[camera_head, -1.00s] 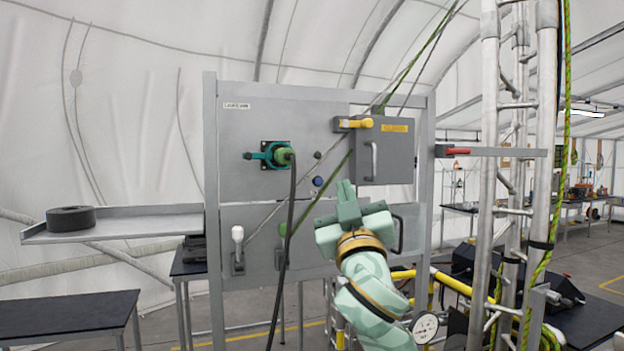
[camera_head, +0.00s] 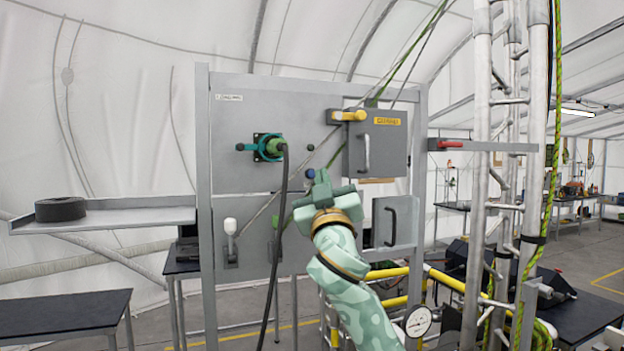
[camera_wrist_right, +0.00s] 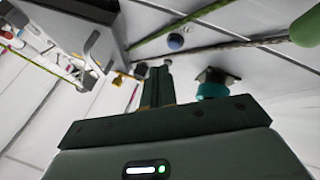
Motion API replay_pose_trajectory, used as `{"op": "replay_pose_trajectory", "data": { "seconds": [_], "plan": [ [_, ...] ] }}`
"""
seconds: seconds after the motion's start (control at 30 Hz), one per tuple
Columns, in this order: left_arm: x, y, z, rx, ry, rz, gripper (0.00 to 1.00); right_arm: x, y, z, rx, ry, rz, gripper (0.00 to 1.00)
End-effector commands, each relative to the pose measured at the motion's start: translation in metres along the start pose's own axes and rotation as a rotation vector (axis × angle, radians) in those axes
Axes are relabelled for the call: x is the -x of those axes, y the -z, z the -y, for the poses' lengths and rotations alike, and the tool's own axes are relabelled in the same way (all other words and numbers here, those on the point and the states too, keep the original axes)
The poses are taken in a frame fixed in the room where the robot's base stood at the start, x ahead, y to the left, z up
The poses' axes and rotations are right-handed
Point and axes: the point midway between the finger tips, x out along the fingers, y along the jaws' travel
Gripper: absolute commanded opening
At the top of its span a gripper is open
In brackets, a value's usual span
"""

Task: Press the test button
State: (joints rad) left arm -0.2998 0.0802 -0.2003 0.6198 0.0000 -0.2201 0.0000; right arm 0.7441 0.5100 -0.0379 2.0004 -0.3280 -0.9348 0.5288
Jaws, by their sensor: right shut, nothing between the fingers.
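A blue round button (camera_wrist_right: 175,41) stands on the grey panel in the right wrist view. It lies beyond the fingertips of my right gripper (camera_wrist_right: 157,75), a little to their right in that picture, and a gap shows between them. In the head view my right gripper (camera_head: 320,176) is in front of the panel (camera_head: 240,115), with its fingers at the button's place. The fingers hide most of the button there, so I cannot tell contact from this view. The fingers are together and empty. My left gripper is not in view.
A white-knobbed lever (camera_head: 230,228) is lower left. A rope crosses the panel. Metal truss posts (camera_head: 480,150) stand right.

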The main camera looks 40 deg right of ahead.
Motion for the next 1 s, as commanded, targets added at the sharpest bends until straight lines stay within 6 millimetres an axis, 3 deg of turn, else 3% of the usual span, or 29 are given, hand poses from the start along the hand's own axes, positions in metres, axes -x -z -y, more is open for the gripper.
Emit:
{"op": "replay_pose_trajectory", "data": {
  "seconds": [0.27, 1.0],
  "plan": [
    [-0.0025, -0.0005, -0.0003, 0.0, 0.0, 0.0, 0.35, -0.0117, -0.006, 0.0068, 0.0, 0.001, -0.001, 0.0],
    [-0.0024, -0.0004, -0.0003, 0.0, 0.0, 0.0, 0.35, -0.0121, -0.0061, 0.007, 0.0, 0.001, -0.001, 0.0]
  ]
}}
